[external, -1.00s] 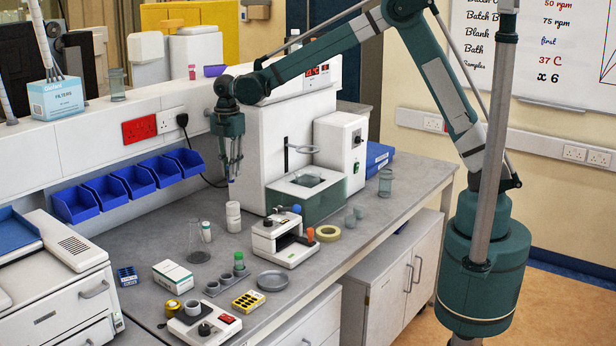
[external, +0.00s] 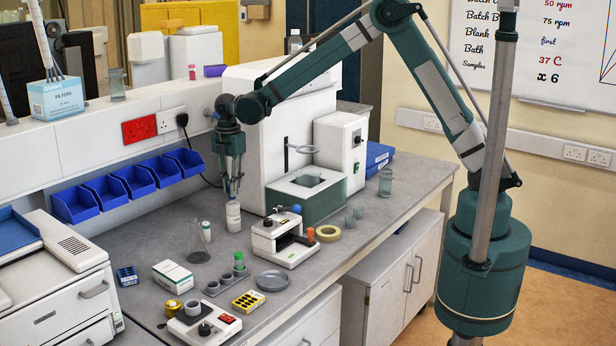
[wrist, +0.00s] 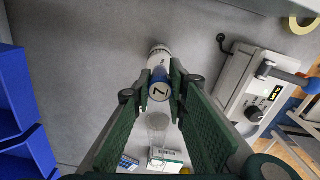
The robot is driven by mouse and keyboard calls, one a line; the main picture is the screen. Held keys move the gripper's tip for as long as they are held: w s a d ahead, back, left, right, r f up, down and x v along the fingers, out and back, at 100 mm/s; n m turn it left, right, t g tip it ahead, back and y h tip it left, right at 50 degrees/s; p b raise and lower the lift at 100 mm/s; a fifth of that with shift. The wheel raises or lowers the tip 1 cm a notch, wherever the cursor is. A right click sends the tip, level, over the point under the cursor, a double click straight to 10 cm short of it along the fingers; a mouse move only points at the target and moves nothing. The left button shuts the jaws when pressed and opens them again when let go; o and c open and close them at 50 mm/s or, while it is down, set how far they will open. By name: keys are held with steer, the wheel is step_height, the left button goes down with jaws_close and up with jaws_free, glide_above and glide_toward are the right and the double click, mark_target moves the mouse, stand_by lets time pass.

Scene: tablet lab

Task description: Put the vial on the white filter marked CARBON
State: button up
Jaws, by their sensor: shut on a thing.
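My gripper (wrist: 160,90) is shut on the vial (wrist: 159,92), whose top is marked with a dark 7 on white. The vial's blue-tinted side shows between the two fingers. Directly beyond it in the wrist view is a white cylinder (wrist: 160,50), probably the filter; its marking is too small to read. In the external view my gripper (external: 233,192) points down over the white cylinder (external: 233,218), which stands upright on the bench. The vial is mostly hidden there by the fingers. I cannot tell whether the vial touches the white cylinder.
A white instrument with a blue knob (external: 283,238) stands to the right, before a large white machine (external: 258,150). Blue bins (external: 131,182) line the wall.

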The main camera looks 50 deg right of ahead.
steer(key=shift+f, duration=0.85)
steer(key=shift+f, duration=0.1)
steer(key=o, duration=0.8)
step_height(320, 180, up, 12)
steer(key=shift+r, duration=0.15)
stand_by(0.5)
